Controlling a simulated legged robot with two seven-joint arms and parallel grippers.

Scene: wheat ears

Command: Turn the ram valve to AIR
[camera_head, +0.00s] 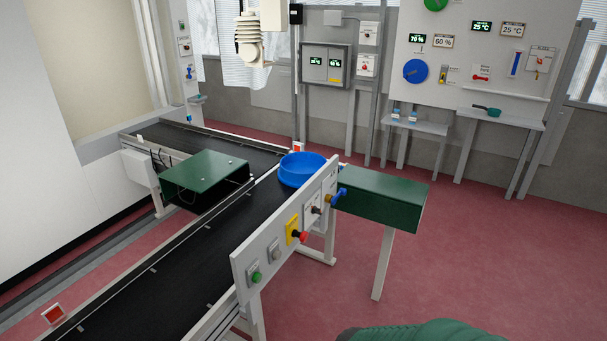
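No label reading AIR or naming a ram valve is legible, so I cannot tell for sure which control is the ram valve. A blue lever handle (338,195) sticks out at the far right end of the conveyor's side control panel (264,246). A small blue handle (189,73) is on the post at the upper left. A red lever (481,77) and a round blue knob (416,71) are on the back wall board. Neither of my grippers is in view.
The panel also has a red knob (299,236) and green button (256,277). Red floor (480,260) is free at the right.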

